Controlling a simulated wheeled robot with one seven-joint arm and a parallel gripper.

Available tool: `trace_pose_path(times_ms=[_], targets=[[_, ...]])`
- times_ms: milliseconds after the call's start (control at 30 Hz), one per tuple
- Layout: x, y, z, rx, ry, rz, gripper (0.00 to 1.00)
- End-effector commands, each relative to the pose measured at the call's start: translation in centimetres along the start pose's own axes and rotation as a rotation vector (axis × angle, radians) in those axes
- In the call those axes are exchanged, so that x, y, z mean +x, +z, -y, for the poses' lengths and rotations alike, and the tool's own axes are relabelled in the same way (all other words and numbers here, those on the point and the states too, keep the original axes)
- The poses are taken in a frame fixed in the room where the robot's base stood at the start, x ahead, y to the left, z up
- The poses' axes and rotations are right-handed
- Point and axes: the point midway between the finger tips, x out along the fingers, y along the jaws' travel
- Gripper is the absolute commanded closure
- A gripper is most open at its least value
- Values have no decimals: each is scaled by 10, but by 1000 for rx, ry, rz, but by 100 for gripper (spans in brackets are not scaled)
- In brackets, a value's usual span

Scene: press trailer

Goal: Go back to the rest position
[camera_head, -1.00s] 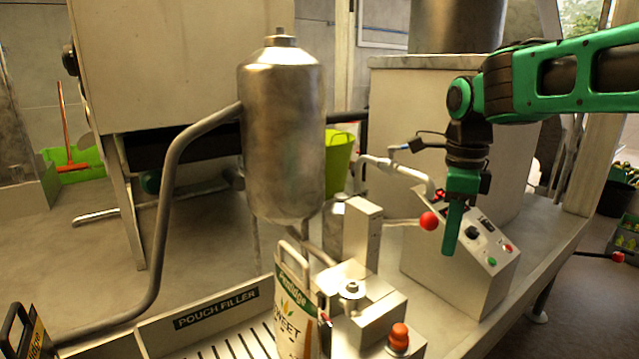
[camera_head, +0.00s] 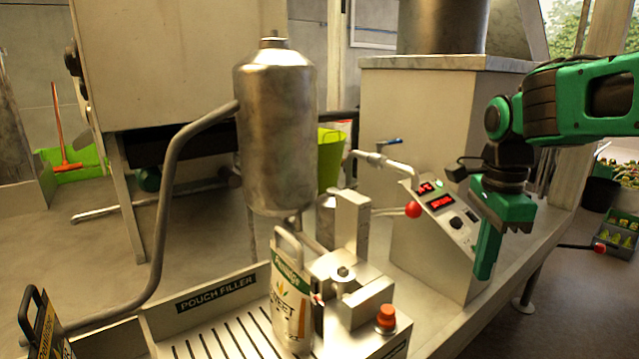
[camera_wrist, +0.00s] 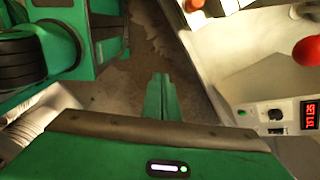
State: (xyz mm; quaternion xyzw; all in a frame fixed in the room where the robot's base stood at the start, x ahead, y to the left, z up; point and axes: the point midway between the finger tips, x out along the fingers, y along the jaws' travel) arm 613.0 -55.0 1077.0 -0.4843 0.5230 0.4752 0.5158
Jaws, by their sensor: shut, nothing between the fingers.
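My gripper (camera_head: 486,272) hangs fingers-down at the right of the head view, in front of the right part of the sloped control box (camera_head: 440,243). Its green fingers are together with nothing between them. In the wrist view the shut fingers (camera_wrist: 160,97) point toward the floor, with the control box (camera_wrist: 290,116) to their right. The box has lit red displays, a black knob and a red ball-ended lever (camera_head: 413,209) at its left. My gripper hides part of the box's right side.
A steel tank (camera_head: 276,135) stands above the pouch filler's slatted tray (camera_head: 215,335). A pouch (camera_head: 291,300) stands upright at the filler, beside a red button (camera_head: 386,316). Another pouch (camera_head: 50,335) is at the lower left.

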Motion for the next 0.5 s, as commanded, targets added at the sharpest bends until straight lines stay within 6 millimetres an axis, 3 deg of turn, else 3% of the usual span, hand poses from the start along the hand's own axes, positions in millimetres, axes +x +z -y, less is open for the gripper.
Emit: trace_pose_path(times_ms=[300, 500], targets=[[35, -70, -65, -391, 3, -3, 100], [62, -103, -114, -669, 3, 5, 100]])
